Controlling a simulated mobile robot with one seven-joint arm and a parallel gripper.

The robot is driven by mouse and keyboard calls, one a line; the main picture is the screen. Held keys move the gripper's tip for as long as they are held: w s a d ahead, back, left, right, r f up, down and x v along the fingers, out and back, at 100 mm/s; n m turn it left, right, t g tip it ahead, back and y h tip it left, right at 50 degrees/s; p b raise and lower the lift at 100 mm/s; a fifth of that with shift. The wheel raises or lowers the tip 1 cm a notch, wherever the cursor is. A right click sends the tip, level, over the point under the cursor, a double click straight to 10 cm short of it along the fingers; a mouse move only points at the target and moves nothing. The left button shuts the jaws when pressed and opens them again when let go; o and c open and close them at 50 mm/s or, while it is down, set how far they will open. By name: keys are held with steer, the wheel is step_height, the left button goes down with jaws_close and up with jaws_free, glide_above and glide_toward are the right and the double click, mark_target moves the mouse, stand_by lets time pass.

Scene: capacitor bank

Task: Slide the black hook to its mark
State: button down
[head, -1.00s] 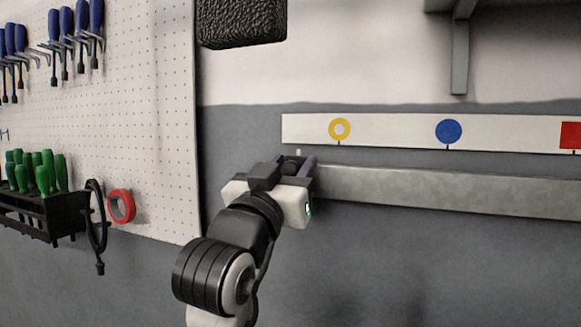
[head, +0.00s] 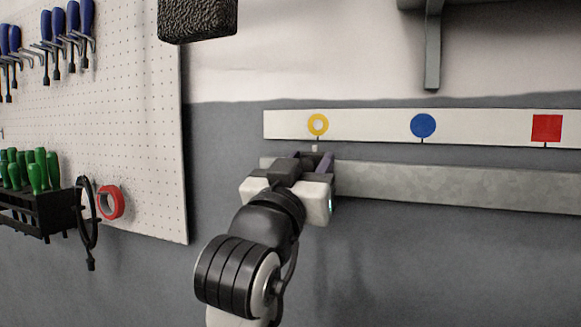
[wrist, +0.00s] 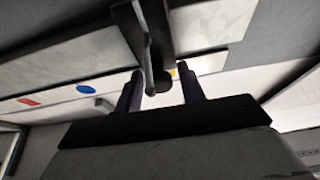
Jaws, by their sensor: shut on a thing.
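My gripper (head: 313,163) is at the left part of the grey rail (head: 430,184), below the yellow ring mark (head: 318,125). In the wrist view the black hook (wrist: 153,45) hangs from the rail, and its end lies between the two fingers of my gripper (wrist: 161,88); it is held there. In the head view my gripper hides the hook. A small pale pointer (head: 315,148) shows just above the gripper, nearly under the ring's short tick.
The white strip above the rail also carries a blue disc (head: 423,125) and a red square (head: 547,128). The rail to the right is clear. A pegboard (head: 140,120) with tools, red tape (head: 110,202) and a black rack (head: 40,212) is at left.

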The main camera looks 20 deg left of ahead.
steer(key=shift+a, duration=0.1)
steer(key=c, duration=1.2)
jaws_free()
steer(key=shift+c, duration=0.2)
steer(key=b+v, duration=0.5)
steer(key=v, duration=0.8)
steer(key=shift+s+f, duration=0.15)
steer(key=shift+s, duration=0.25)
steer(key=shift+a, duration=0.1)
